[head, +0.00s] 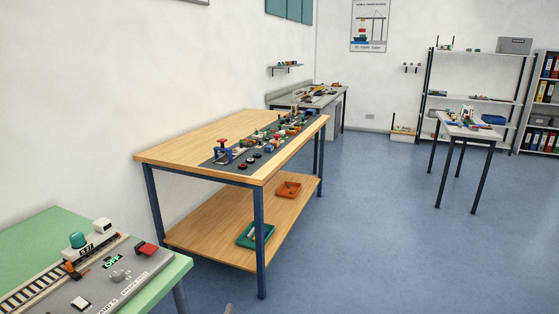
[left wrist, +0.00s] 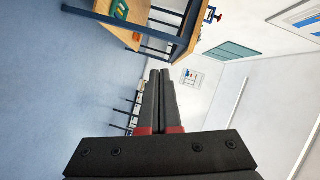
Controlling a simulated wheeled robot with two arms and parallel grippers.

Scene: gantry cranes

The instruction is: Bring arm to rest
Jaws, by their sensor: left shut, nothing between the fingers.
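My left gripper (left wrist: 160,75) shows in the left wrist view with its two dark fingers together and nothing between them. The fingers point out over open room, apart from any furniture. In the head view only a small grey tip (head: 229,309) shows at the bottom edge, and I cannot tell which part it is. My right gripper is in neither view.
A wooden table (head: 190,147) with blue legs holds a dark mat of toy crane parts, with trays on its lower shelf. A green table (head: 35,232) with a model train is at lower left. A small grey table (head: 480,134) stands right. Blue floor (head: 370,240) is clear between.

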